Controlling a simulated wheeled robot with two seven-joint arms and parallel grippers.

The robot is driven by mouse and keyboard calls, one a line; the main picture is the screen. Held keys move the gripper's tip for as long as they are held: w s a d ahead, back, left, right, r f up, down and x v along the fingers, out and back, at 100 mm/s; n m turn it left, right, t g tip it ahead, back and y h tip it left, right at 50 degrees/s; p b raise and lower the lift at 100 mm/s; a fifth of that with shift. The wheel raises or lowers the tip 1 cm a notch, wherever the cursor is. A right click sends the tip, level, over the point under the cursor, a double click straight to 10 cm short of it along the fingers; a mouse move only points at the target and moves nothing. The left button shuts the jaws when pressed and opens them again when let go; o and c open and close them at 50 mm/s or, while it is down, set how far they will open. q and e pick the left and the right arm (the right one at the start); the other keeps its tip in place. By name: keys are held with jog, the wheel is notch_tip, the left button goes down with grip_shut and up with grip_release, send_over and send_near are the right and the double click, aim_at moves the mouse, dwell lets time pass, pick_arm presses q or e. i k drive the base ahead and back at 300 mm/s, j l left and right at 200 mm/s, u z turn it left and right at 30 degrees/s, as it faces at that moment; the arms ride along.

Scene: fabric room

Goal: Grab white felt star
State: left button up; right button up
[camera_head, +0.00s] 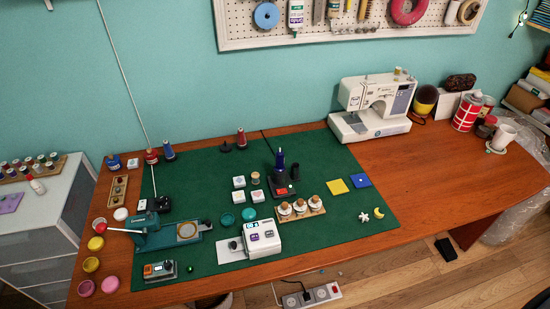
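A small white star-shaped piece (364,217) lies on the green mat (330,232) near its right front corner. It looks like the white felt star; its material is too small to tell. Nothing covers the star. Neither of my grippers shows in the head view.
A wooden rack with several white-topped jars (300,209) stands left of the star. Yellow (338,187) and blue (361,181) squares lie behind it. A white sewing machine (372,104) stands at the back. The wooden table (455,185) is clear to the right.

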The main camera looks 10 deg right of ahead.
aim_at(362, 218)
jog(key=z, duration=1.25)
jog(key=l+u, duration=0.1)
jog(key=l, duration=0.15)
jog(key=i+l+u, duration=0.1)
jog(key=i+l, duration=0.05)
jog(key=l, duration=0.1)
